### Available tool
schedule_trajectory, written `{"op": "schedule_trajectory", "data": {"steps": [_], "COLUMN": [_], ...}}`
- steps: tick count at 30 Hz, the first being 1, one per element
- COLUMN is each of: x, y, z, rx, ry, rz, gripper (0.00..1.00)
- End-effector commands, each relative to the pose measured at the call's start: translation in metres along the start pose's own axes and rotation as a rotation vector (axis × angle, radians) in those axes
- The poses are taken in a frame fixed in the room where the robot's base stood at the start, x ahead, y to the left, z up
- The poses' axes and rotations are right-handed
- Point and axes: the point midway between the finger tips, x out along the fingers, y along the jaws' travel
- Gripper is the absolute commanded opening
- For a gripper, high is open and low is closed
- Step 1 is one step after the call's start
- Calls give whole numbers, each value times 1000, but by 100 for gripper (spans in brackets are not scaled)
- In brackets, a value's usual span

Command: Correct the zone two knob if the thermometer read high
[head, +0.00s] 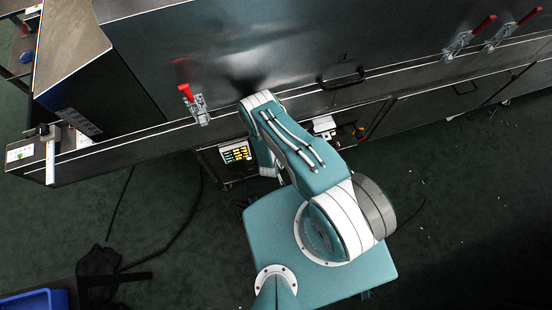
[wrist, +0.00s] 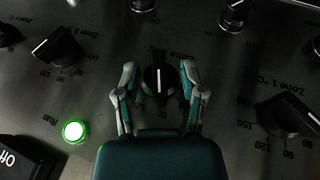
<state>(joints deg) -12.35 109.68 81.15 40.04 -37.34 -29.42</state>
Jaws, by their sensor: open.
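In the wrist view, my gripper (wrist: 159,72) is open, its two fingers on either side of a black knob (wrist: 159,80) with a pale pointer line. I cannot tell whether they touch it, and its label is partly hidden. A third knob (wrist: 286,116), at the right, has a Zone 1 label (wrist: 270,86). No thermometer reading can be made out. In the head view, my arm hides the gripper.
A green lamp (wrist: 74,131) glows beside a black Off switch (wrist: 25,157). Other controls line the panel's top edge. In the head view, red-handled clamps (head: 195,103) and a door handle (head: 341,80) sit on the grey dryer (head: 290,30). Cables (head: 170,240) lie on the floor.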

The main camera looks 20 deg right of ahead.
Motion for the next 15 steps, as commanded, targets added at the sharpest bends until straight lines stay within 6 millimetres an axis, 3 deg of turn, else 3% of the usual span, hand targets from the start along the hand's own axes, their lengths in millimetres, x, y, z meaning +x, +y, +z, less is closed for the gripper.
{"op": "schedule_trajectory", "data": {"steps": [15], "x": [-86], "y": [-2], "z": [-2], "rx": [-4], "ry": [3], "rz": [-1], "gripper": [53]}}
